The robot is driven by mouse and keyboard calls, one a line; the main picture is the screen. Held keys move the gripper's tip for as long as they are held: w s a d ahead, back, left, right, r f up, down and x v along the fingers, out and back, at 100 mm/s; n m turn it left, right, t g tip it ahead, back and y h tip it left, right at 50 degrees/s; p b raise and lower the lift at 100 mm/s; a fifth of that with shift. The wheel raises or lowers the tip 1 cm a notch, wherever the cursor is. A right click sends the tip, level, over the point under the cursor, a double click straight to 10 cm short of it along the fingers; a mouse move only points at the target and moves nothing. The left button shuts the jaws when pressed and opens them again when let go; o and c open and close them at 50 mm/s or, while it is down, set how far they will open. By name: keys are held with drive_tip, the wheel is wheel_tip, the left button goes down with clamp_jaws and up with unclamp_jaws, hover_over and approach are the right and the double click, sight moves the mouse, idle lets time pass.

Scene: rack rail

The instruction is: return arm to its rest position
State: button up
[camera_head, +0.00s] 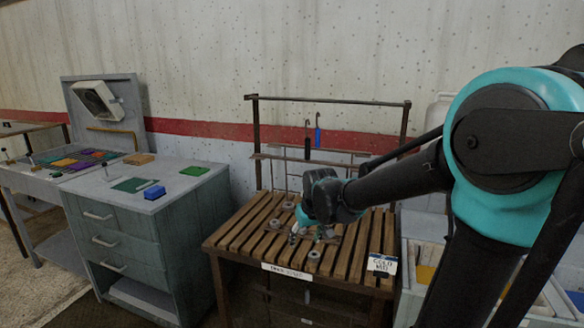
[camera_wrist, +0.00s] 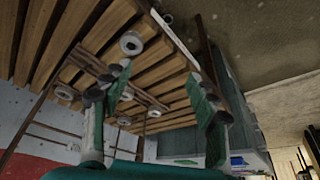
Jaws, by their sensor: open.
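My arm reaches in from the right, and my gripper (camera_head: 306,234) is low over the wooden slatted bench (camera_head: 252,222), pointing down. In the wrist view my gripper (camera_wrist: 160,85) has its two green-padded fingers well apart, with nothing seen held between them. A grey ring-shaped piece (camera_head: 314,255) lies on the slats in front of the gripper. In the wrist view one ring (camera_wrist: 131,43) lies near the bench edge and another ring (camera_wrist: 64,92) farther back. Whether the fingers touch anything is hard to tell.
A rail rack (camera_head: 330,100) stands at the bench's back, with a black-handled hook (camera_head: 308,142) and a blue-handled hook (camera_head: 318,132) hanging. A grey drawer cabinet (camera_head: 120,235) stands left. A white sign (camera_head: 382,264) is on the bench's front right. Trays stand at the right.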

drive_tip(key=s+d+f+m, duration=0.1)
drive_tip(key=s+d+f, duration=0.4)
drive_tip(key=s+d, duration=0.2)
drive_tip(key=s+d+f+m+h, duration=0.1)
drive_tip(key=s+d+f+m, duration=0.1)
drive_tip(key=s+d+f, duration=0.3)
drive_tip(key=s+d, duration=0.3)
drive_tip(key=s, duration=0.2)
drive_tip(key=shift+s+f+m, duration=0.2)
drive_tip(key=shift+s+m, duration=0.1)
drive_tip(key=shift+s, duration=0.1)
